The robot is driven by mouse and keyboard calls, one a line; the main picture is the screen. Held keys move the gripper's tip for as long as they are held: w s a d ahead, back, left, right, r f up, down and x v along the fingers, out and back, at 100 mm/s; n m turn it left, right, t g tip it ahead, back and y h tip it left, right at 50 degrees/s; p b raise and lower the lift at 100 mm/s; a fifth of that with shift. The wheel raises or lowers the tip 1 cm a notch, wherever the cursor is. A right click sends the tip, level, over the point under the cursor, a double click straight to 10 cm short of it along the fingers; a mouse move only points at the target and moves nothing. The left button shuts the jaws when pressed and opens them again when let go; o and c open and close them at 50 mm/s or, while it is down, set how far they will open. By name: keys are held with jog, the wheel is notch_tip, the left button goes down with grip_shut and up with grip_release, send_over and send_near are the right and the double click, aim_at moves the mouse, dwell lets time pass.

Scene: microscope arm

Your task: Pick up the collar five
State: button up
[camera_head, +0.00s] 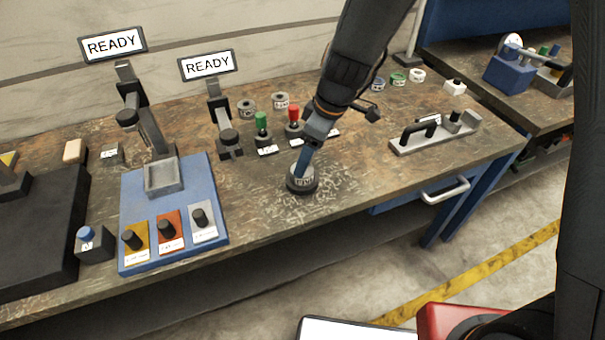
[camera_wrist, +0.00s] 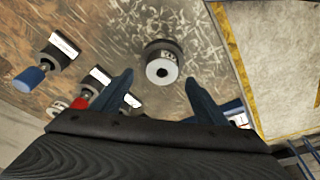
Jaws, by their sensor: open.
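A dark round collar with a pale marked centre (camera_head: 302,179) stands on the worn workbench near its front edge. It also shows in the wrist view (camera_wrist: 162,62), with a grey top, a dark hole and a small label whose number I cannot read. My gripper (camera_head: 304,164) points down at this collar in the head view and partly covers it. In the wrist view my gripper (camera_wrist: 160,85) is open and empty, with one finger on each side below the collar. I cannot tell whether a finger touches it.
Green (camera_head: 261,121) and red (camera_head: 293,115) knobbed controls stand behind the collar. A blue fixture plate (camera_head: 189,233) with knobs is at left. A metal clamp fixture (camera_head: 435,132) is at right.

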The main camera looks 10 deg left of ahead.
jog(key=shift+p+x, duration=0.7)
jog(key=shift+x, duration=1.95)
jog(key=shift+s+d, duration=0.15)
jog(key=shift+s, duration=0.1)
